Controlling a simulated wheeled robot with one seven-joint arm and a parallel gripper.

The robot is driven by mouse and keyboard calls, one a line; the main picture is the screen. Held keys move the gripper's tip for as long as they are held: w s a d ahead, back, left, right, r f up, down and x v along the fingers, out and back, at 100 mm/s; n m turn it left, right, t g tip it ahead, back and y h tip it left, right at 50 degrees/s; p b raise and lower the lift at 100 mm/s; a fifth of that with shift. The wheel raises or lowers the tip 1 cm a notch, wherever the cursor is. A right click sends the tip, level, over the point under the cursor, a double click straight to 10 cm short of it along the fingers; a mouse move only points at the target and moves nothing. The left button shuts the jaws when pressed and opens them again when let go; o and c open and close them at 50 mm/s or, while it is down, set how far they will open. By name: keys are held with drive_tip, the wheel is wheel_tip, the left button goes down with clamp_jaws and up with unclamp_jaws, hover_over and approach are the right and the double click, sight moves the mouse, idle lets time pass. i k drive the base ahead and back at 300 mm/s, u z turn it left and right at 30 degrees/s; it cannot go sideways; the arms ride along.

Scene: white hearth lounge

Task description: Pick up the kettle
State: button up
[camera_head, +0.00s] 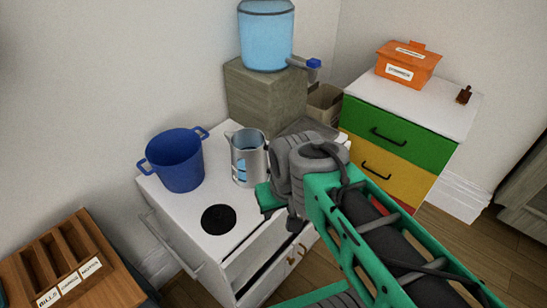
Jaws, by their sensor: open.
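The kettle (248,160) is a silver metal jug with a spout at its upper left and a blue window in its side. It stands upright on the white stove top, right of the blue pot. My gripper (270,196) is open and just right of and in front of the kettle in the picture. My green and grey arm comes in from the lower right. The wrist hides part of the gripper, and I cannot tell whether the fingers touch the kettle. The kettle's handle is not clearly visible.
A blue pot (177,160) and a black burner (218,219) are on the stove (196,206). A water dispenser (267,40) on a block (262,98) stands behind. A drawer cabinet (402,133) bears an orange box (408,65). A wooden tray (66,262) is lower left.

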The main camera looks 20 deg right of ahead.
sight(250, 162)
drive_tip(key=u, duration=2.4)
drive_tip(key=k, duration=1)
drive_tip(key=z, duration=0.35)
drive_tip(key=i, duration=0.5)
